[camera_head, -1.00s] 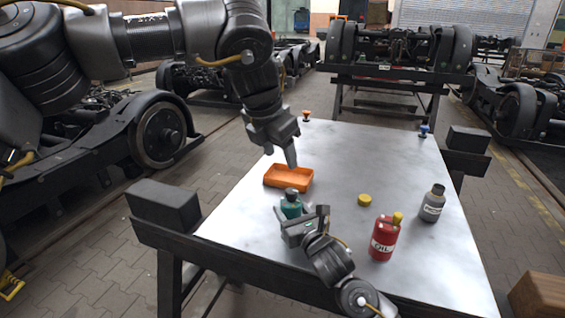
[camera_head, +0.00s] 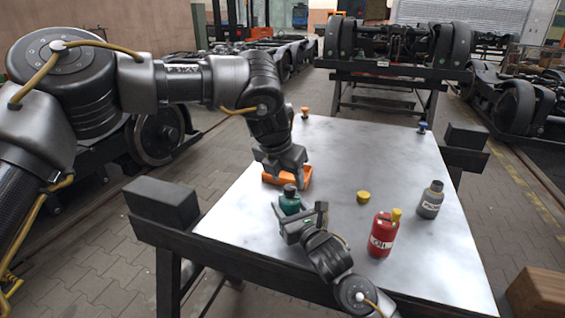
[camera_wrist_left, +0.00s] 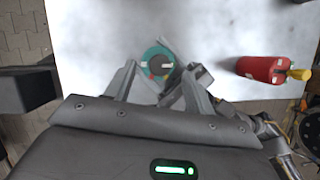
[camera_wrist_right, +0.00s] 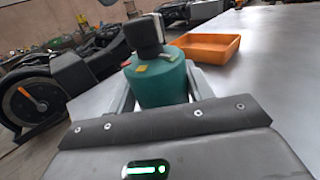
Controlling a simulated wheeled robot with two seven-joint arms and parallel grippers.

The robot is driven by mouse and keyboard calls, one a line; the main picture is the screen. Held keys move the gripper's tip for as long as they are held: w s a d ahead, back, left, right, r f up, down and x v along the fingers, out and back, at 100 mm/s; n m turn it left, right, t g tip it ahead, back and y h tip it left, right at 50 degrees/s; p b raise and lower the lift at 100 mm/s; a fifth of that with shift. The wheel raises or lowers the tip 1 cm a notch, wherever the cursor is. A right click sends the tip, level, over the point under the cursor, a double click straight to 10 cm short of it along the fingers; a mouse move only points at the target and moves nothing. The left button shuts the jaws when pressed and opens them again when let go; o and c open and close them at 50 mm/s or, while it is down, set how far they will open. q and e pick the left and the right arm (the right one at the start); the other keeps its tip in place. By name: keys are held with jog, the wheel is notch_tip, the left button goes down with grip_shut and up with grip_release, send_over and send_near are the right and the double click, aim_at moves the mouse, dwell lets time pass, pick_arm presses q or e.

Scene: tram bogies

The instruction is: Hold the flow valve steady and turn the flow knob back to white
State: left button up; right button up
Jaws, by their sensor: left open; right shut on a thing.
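The flow valve (camera_head: 289,206) is a teal cylinder standing upright near the table's front left. Its dark flow knob (camera_head: 290,190) is on top. My right gripper (camera_head: 283,218) is shut on the valve's teal body (camera_wrist_right: 160,86). My left gripper (camera_head: 284,179) is open above and behind the knob, pointing down, apart from it. In the left wrist view its fingers (camera_wrist_left: 159,70) are spread either side of the valve.
An orange tray (camera_head: 304,178) lies behind the valve, partly hidden by my left gripper. A red oil can (camera_head: 381,236), a grey bottle (camera_head: 430,200) and a yellow lid (camera_head: 363,197) stand to the right.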

aim_at(290, 186)
pick_arm(q)
jog(key=shift+x, duration=1.6)
jog(key=c, duration=1)
jog(key=shift+w+m+g+h, duration=0.1)
jog(key=shift+m+g+h, duration=0.45)
jog(key=shift+m, duration=1.45)
